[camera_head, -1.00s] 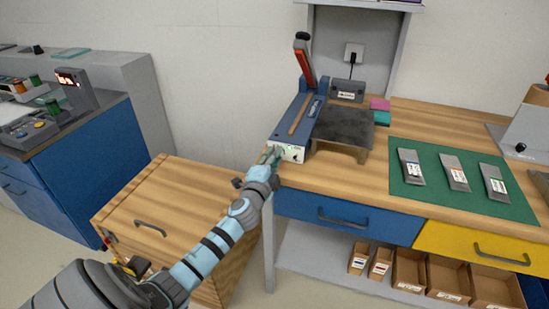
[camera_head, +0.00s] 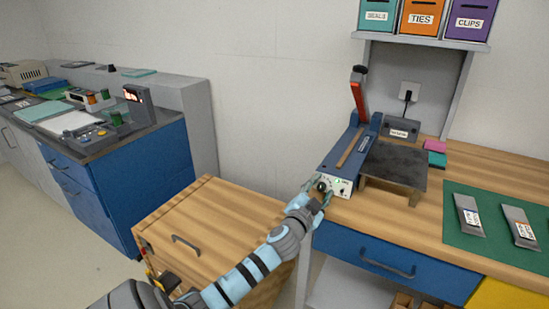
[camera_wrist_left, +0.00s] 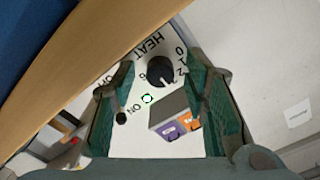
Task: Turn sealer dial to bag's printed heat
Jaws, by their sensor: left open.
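The blue sealer (camera_head: 347,150) stands at the bench's left end, its red-handled arm raised. Its white front panel carries the black heat dial (camera_wrist_left: 160,71), with HEAT and numerals around it, an ON switch (camera_wrist_left: 121,118) and a green light (camera_wrist_left: 147,99). I cannot read the dial's setting for sure. My left gripper (camera_head: 317,193) is open at the panel. In the left wrist view its fingers stand on either side of the dial; I cannot tell whether they touch it. Grey bags (camera_head: 469,215) (camera_head: 521,228) lie on the green mat (camera_head: 456,239); their print is too small to read.
A dark platform (camera_head: 396,163) stands right of the sealer. Labelled bins (camera_head: 418,18) sit on the shelf above. A wooden-topped cart (camera_head: 222,222) is below and left of my gripper. A blue cabinet (camera_head: 140,180) stands farther left.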

